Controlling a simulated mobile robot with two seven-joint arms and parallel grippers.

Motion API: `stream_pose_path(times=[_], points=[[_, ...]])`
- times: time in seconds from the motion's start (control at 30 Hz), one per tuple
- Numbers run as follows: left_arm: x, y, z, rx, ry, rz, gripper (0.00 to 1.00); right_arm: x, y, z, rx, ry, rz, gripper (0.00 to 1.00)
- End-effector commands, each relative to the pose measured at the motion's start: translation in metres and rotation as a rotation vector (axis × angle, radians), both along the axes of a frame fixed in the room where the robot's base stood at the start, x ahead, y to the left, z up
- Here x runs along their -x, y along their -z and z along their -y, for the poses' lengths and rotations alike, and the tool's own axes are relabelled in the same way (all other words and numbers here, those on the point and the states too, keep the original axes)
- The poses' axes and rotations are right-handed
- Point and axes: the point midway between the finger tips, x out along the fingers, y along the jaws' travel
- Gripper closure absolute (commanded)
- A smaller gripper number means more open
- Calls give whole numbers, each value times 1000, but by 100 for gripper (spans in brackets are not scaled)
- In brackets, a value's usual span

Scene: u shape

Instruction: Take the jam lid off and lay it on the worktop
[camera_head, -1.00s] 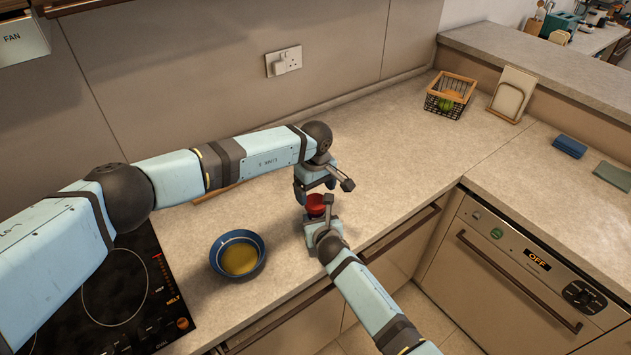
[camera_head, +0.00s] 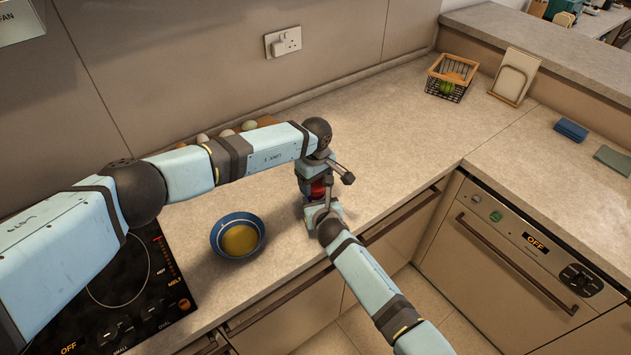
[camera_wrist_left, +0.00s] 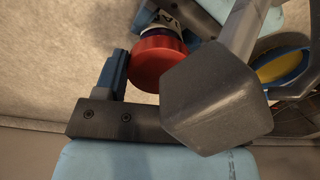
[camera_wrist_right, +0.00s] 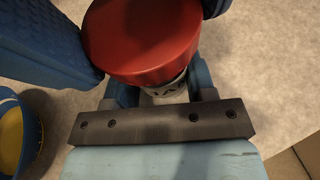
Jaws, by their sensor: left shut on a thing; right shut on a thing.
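The red jam lid (camera_head: 319,189) is at the worktop's front, mostly hidden by my grippers. It is large in the right wrist view (camera_wrist_right: 140,40) and also shows in the left wrist view (camera_wrist_left: 158,60). The jam jar, with a pale label (camera_wrist_right: 170,88), is directly under the lid; I see no gap between them. My left gripper (camera_head: 314,184) comes from above and is shut on the lid, a blue finger on each side. My right gripper (camera_head: 318,210) is low at the front and shut on the jar below the lid. The worktop (camera_head: 400,130) is beige.
A blue bowl (camera_head: 237,218) with yellow contents stands left of the jar. The black hob (camera_head: 125,285) is further left. Several eggs (camera_head: 226,132) show behind my left arm. A basket (camera_head: 451,76) stands at the back right. The worktop right of the jar is clear.

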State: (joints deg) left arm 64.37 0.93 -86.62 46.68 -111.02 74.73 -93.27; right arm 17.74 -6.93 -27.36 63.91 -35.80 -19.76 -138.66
Motion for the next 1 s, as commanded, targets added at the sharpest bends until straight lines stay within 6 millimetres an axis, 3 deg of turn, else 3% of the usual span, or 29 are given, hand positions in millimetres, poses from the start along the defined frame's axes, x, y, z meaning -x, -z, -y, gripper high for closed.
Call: stream_pose_path(times=[0.2, 0.5, 0.53, 0.6, 0.87, 1.0], points=[[0, 0, 0, 0, -221, 0, 65, 0, 0, 0, -1, 0, 0, 100], [0, 0, 0, 0, -241, 0, 65, 0, 0, 0, -1, 1, 0, 100], [0, 0, 0, 0, -240, 0, 30, 0, 0, 0, -1, 1, 0, 100], [0, 0, 0, 0, -240, 0, 14, 0, 0, 0, -1, 1, 0, 100], [0, -1, 0, 0, -239, 0, 11, 0, 0, 0, 0, 0, 0, 100], [-1, -13, 0, 1, -239, 3, 11, 0, 0, 0, 0, 0, 0, 100]])
